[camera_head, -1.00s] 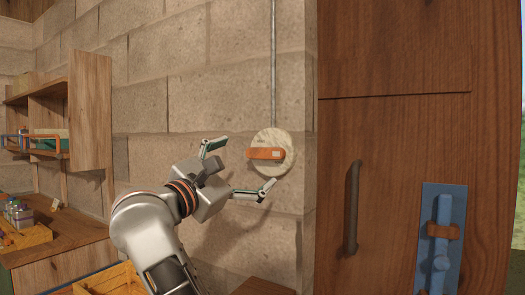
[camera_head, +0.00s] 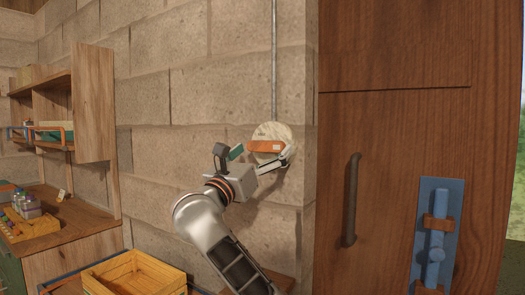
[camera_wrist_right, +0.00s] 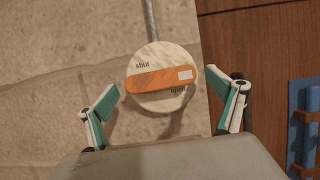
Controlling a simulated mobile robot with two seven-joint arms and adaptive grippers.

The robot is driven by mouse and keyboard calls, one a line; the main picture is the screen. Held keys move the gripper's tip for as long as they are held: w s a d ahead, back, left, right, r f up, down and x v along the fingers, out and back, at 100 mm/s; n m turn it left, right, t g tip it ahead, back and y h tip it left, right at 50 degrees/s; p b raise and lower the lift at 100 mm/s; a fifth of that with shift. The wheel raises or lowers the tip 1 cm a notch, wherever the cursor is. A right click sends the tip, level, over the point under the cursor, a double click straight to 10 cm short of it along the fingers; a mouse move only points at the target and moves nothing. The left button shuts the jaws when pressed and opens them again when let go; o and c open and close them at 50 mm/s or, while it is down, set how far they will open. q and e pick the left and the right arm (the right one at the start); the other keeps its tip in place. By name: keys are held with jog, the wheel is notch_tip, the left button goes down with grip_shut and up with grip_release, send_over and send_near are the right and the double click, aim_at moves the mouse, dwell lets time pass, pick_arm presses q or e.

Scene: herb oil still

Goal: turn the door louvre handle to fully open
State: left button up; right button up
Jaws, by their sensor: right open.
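The louvre handle (camera_head: 267,146) is an orange bar with a white patch at its right end, lying about level across a round pale dial (camera_head: 272,131) on the block wall. In the right wrist view the handle (camera_wrist_right: 155,80) crosses the dial (camera_wrist_right: 160,103), with "shut" printed above it and "open" below right. My right gripper (camera_head: 263,154) is open in front of the dial, one finger at each end of the bar. In the wrist view its fingers (camera_wrist_right: 162,85) stand apart either side of the dial; contact cannot be told. My left gripper is not in view.
A rod (camera_head: 274,60) runs up the wall from the dial. To the right is a wooden door (camera_head: 395,130) with a dark pull (camera_head: 351,200) and a blue bolt plate (camera_head: 424,255). A yellow crate (camera_head: 165,278), a bench and shelves (camera_head: 95,105) stand at the left.

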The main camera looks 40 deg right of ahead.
jog(key=shift+w+d+r, duration=0.1)
jog(key=shift+d, duration=0.1)
jog(key=c, duration=1.1)
jog(key=shift+m, duration=0.4)
